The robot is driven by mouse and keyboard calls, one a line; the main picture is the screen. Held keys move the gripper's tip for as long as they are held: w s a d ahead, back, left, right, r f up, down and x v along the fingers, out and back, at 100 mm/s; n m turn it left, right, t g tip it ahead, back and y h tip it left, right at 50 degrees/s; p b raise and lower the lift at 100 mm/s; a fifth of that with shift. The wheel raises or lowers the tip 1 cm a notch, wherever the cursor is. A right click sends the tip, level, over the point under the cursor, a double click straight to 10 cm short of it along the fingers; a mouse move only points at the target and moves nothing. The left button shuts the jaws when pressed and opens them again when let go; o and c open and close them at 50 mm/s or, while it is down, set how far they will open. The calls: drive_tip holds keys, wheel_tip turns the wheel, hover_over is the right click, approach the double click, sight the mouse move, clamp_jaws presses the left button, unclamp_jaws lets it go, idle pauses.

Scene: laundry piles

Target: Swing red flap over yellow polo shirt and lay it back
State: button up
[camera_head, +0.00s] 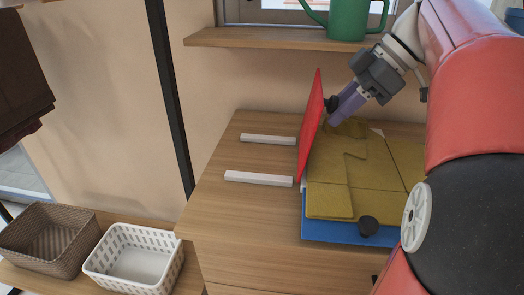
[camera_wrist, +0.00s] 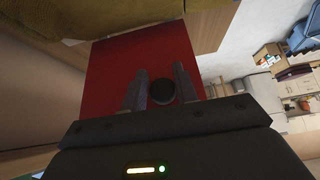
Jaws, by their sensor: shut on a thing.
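The red flap (camera_head: 312,130) stands nearly upright, leaning slightly right, along the left edge of the folding board. The mustard-yellow polo shirt (camera_head: 330,200) lies flat on the board, with a folded part bunched near the far edge. My gripper (camera_head: 334,112) is by the flap's upper far part, shut on its black knob (camera_head: 331,104). In the wrist view the red flap (camera_wrist: 110,70) fills the middle, and the dark round knob (camera_wrist: 162,91) sits between my two fingers (camera_wrist: 160,88). The exact finger contact is too dark to see.
A blue panel (camera_head: 345,234) with another black knob (camera_head: 368,226) shows at the board's near edge. Two white strips (camera_head: 268,139) lie on the bare wooden table (camera_head: 235,205) left of the flap. A shelf (camera_head: 290,39) with a green watering can (camera_head: 347,18) hangs behind. Two baskets (camera_head: 130,258) stand lower left.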

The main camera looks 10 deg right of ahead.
sight(320, 99)
drive_tip(key=shift+w+a+r+h+p, duration=0.15)
drive_tip(key=shift+w+a+r, duration=0.05)
drive_tip(key=shift+a, duration=0.35)
drive_tip(key=shift+w+a+r+h+p, duration=0.15)
drive_tip(key=shift+w+a+r, duration=0.1)
drive_tip(key=shift+a, duration=0.35)
drive_tip(key=shift+w+a+r+h+p, duration=0.1)
drive_tip(key=shift+w+a+r+p, duration=0.1)
drive_tip(key=shift+a, duration=0.45)
drive_tip(key=shift+w, duration=0.1)
drive_tip(key=shift+w+a+g+h, duration=0.15)
drive_tip(key=shift+w+a+h, duration=0.1)
drive_tip(key=shift+a, duration=0.35)
drive_tip(key=shift+w+a+g+h, duration=0.15)
drive_tip(key=shift+w+a, duration=0.1)
drive_tip(key=shift+a, duration=0.35)
drive_tip(key=shift+w+a+g+h, duration=0.1)
drive_tip(key=shift+w+a+h, duration=0.15)
drive_tip(key=shift+a, duration=0.35)
drive_tip(key=shift+w+a+f+h, duration=0.15)
drive_tip(key=shift+w+a, duration=0.1)
drive_tip(key=shift+a, duration=0.35)
drive_tip(key=shift+w+a+f+h, duration=0.15)
drive_tip(key=shift+w+a+f, duration=0.05)
drive_tip(key=shift+a, duration=0.4)
drive_tip(key=shift+w+a+f+h, duration=0.15)
drive_tip(key=shift+w+a, duration=0.1)
drive_tip(key=shift+a, duration=0.35)
